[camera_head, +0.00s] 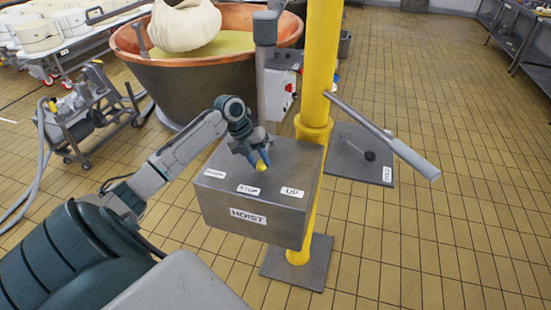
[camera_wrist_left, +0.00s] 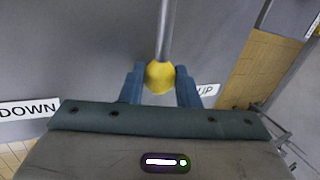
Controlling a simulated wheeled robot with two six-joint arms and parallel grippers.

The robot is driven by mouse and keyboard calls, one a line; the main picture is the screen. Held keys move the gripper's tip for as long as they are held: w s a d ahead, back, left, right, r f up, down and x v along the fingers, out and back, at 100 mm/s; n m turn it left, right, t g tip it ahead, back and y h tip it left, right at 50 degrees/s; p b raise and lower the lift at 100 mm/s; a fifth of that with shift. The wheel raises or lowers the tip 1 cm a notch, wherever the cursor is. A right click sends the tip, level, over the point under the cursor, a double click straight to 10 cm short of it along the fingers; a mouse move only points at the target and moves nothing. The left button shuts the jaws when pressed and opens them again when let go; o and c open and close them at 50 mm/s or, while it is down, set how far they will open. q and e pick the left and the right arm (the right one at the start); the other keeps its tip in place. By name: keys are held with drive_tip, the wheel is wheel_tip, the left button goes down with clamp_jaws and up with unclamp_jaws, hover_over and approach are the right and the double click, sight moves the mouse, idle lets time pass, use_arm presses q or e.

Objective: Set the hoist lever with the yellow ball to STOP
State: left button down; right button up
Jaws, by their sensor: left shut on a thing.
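The grey hoist box (camera_head: 220,205) has the labels DOWN, STOP (camera_head: 248,189) and UP (camera_head: 292,192) along the front of its top, and HOIST on its front face. The yellow ball (camera_head: 261,165) of the lever sits over the box top, behind and between the STOP and UP labels. My left gripper (camera_head: 258,160) is shut on the ball. In the left wrist view the yellow ball (camera_wrist_left: 159,77) is between the two blue fingers, with the grey lever rod (camera_wrist_left: 166,30) running up from it. The STOP label is hidden there. My right gripper is not in view.
A yellow post (camera_head: 318,80) stands right behind the box. A grey handle (camera_head: 385,137) sticks out from it to the right, above a dark plate (camera_head: 350,160). A copper vat (camera_head: 190,70) with a hanging white bag (camera_head: 185,25) stands behind.

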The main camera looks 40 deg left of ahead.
use_arm(q)
drive_tip(key=shift+s+a+f+m, duration=0.1)
drive_tip(key=shift+a+m, duration=0.2)
drive_tip(key=shift+s+a+m+b, duration=0.1)
drive_tip(key=shift+a+m+b, duration=0.15)
drive_tip(key=shift+b, duration=0.2)
drive_tip(key=shift+g, duration=0.3)
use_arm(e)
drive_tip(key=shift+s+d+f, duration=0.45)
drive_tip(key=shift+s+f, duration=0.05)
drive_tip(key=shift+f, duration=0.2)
use_arm(q)
drive_tip(key=c, duration=1.1)
unclamp_jaws()
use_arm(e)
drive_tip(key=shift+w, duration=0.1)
